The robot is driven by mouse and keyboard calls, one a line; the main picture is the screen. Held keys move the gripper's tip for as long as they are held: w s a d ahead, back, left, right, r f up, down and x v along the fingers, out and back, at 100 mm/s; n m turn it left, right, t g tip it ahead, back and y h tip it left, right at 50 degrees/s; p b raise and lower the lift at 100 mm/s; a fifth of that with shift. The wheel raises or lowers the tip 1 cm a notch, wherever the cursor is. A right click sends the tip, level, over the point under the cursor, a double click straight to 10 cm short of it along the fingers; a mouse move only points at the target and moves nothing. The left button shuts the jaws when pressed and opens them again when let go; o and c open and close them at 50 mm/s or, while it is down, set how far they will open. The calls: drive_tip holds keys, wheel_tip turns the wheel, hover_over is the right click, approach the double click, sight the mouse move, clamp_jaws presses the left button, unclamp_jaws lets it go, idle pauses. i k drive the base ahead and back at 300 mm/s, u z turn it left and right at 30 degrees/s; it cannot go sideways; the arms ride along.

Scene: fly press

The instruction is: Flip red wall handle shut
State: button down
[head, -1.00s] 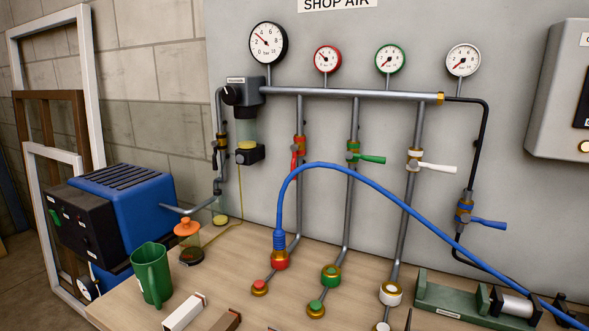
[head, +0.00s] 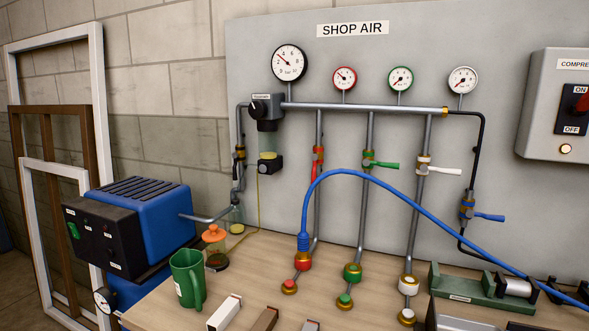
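The red wall handle (head: 314,169) is on the valve of the leftmost of three vertical drop pipes on the grey panel. It points down, lying along its pipe. The green handle (head: 386,166) and the white handle (head: 445,170) on the neighbouring pipes stick out to the right, across their pipes. A red-rimmed gauge (head: 344,78) is above the red handle's pipe. My gripper is not in view.
A blue hose (head: 395,191) rises from the red-ringed outlet (head: 303,261) and arches right, passing close in front of the red handle's lower part. A green mug (head: 188,279) and an orange-topped oil can (head: 214,236) stand on the bench at left.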

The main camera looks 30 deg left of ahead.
sight(314, 157)
drive_tip(key=i, duration=0.3)
drive_tip(key=u, duration=1.5)
drive_tip(key=k, duration=0.3)
drive_tip(key=u, duration=0.95)
drive_tip(key=k, duration=1.05)
drive_tip(key=u, duration=0.7)
drive_tip(key=i, duration=1.4)
drive_tip(key=z, duration=1.45)
drive_tip(key=i, duration=0.8)
drive_tip(key=z, duration=0.95)
